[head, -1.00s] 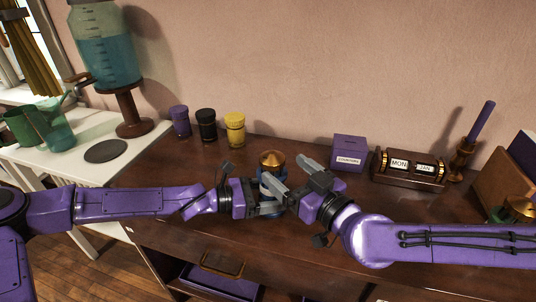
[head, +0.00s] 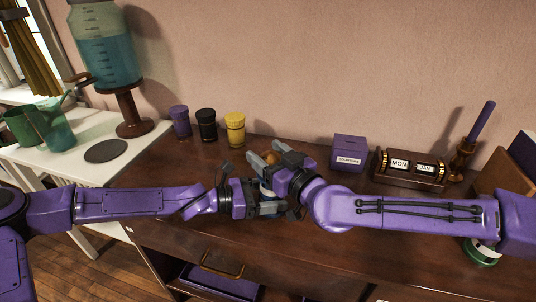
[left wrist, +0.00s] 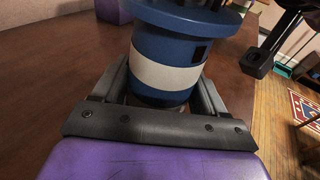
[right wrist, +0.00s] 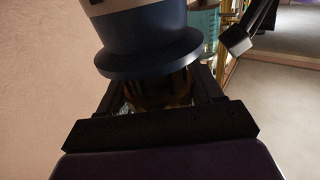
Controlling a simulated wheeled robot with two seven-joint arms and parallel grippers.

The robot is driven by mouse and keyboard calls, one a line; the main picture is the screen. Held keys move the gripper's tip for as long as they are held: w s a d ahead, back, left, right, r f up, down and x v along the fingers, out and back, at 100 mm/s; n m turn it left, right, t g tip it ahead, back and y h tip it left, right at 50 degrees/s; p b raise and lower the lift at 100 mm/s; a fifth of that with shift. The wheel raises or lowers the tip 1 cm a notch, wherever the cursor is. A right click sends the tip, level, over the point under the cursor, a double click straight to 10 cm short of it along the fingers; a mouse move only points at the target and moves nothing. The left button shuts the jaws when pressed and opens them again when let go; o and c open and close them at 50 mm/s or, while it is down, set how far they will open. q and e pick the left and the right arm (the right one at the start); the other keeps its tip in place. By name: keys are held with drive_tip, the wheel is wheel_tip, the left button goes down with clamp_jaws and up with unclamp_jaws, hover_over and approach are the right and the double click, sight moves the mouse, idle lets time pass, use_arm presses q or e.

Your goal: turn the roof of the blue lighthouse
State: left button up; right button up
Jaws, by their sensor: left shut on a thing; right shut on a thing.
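The blue lighthouse stands on the brown cabinet top, mostly hidden by my grippers in the head view. The left wrist view shows its blue body with a white band (left wrist: 165,70). My left gripper (head: 268,200) is shut on that body, one finger on each side. The copper-coloured roof (head: 270,156) shows between the fingers of my right gripper (head: 266,156). In the right wrist view the lighthouse appears upside down, and the dim roof (right wrist: 160,92) sits between the jaws, just past the blue gallery rim (right wrist: 150,58). My right gripper is shut on the roof.
Purple, black and yellow jars (head: 235,128) stand behind. A purple box (head: 349,152), a MON/JAN calendar (head: 408,168) and a purple candle (head: 481,125) are at the right. A green and white thing (head: 481,252) is mostly hidden by my right arm. A drawer (head: 215,282) is open below.

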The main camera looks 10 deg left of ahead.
drive_tip(key=shift+s+a, duration=0.1)
drive_tip(key=shift+s, duration=0.05)
drive_tip(key=shift+m+t+h, duration=1.2)
drive_tip(key=shift+t+h, duration=0.2)
drive_tip(key=shift+h, duration=0.1)
drive_tip(key=m+t+h, duration=0.2)
drive_tip(key=h, duration=0.1)
drive_tip(key=m+h, duration=0.1)
drive_tip(key=shift+w+d+f+m+t+h, duration=0.2)
drive_tip(key=shift+d+m+t+h, duration=0.1)
drive_tip(key=shift+t+h, duration=0.1)
drive_tip(key=shift+w+d+m+t+h, duration=0.15)
drive_tip(key=shift+m+t+h, duration=0.15)
drive_tip(key=shift+m+h, duration=0.7)
drive_tip(key=shift+d+h, duration=0.1)
drive_tip(key=shift+h, duration=0.3)
drive_tip(key=o, duration=1)
drive_tip(key=shift+r, duration=0.1)
drive_tip(key=s, duration=0.4)
drive_tip(key=s+d, duration=0.1)
drive_tip(key=s, duration=0.3)
drive_tip(key=s+d, duration=0.1)
drive_tip(key=s, duration=0.3)
drive_tip(key=shift+d, duration=0.15)
